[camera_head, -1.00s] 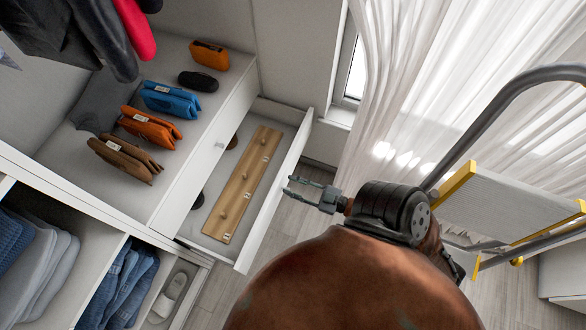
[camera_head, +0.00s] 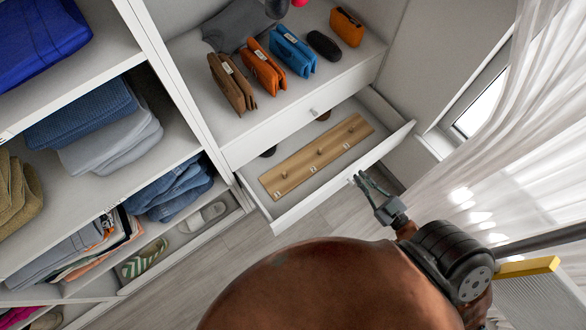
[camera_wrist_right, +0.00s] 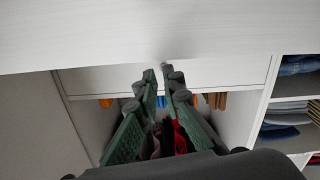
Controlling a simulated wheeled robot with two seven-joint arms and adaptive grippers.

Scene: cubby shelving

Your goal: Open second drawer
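The lower drawer (camera_head: 345,181) under the wardrobe shelf is pulled well out, with a wooden hook rack (camera_head: 317,156) lying inside. The upper drawer (camera_head: 290,122) above it is shut, its small knob (camera_head: 313,111) showing. My right gripper (camera_head: 359,181) is at the middle of the lower drawer's front. In the right wrist view, its green fingers (camera_wrist_right: 160,75) close together with a narrow gap at the tips, where a small knob (camera_wrist_right: 163,64) sits on the white panel. The fingers look closed on this knob, though contact is partly hidden. My left gripper is out of view.
Folded bags (camera_head: 263,68) stand on the shelf above the drawers. Shelves of clothes (camera_head: 105,125) and shoes fill the left. A window with a white curtain (camera_head: 510,145) and a yellow-edged step ladder (camera_head: 545,290) are at the right. Grey floor (camera_head: 235,253) is clear in front.

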